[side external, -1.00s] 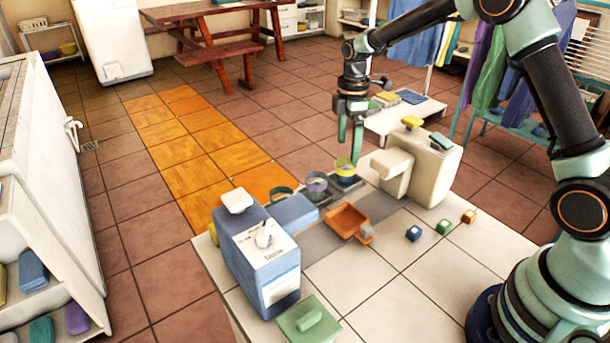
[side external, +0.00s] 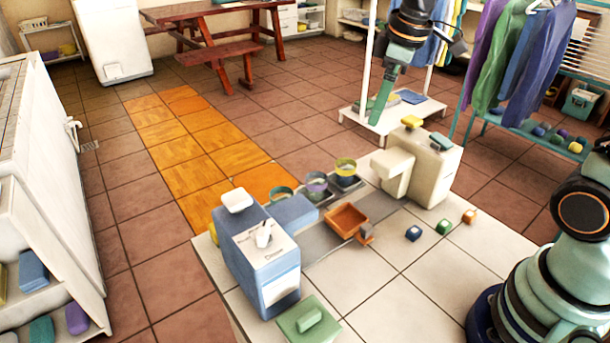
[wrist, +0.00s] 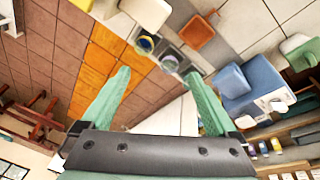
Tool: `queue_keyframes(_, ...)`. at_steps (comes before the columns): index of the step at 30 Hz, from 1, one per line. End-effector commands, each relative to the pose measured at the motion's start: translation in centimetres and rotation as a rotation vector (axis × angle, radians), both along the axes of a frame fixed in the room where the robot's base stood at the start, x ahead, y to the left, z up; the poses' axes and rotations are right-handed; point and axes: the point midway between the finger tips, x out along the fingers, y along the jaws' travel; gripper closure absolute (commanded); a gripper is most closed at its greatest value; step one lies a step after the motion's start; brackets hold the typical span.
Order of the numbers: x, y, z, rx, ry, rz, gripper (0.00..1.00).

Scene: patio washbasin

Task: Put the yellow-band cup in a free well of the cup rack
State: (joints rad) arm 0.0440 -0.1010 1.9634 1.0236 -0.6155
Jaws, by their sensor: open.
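The yellow-band cup (side external: 345,168) stands upright at the right end of the grey cup rack (side external: 350,183), apparently in its end well. It also shows in the wrist view (wrist: 145,44). My gripper (side external: 378,112) is raised above and behind the rack, empty and apart from every cup. In the wrist view its two green fingers (wrist: 158,74) are spread wide. The lower part of the yellow-band cup is hard to make out.
An orange tray (side external: 347,219) lies in front of the rack. A blue dispenser (side external: 265,262) stands at the left and a cream dispenser (side external: 432,172) at the right. Small blocks (side external: 444,227) lie on the tiled top, whose front middle is clear.

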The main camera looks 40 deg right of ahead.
Motion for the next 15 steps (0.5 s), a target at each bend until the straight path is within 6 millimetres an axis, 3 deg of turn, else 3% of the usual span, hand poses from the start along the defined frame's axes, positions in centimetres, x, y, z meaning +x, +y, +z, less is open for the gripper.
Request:
queue_keyframes(3,-3.1,0.6,1.0,0.042,-0.070,-0.137,0.06)
queue_keyframes(9,-7.4,1.3,0.9,0.132,-0.167,-0.357,0.06)
queue_keyframes(15,-9.8,1.6,0.1,0.201,-0.223,-0.496,0.06)
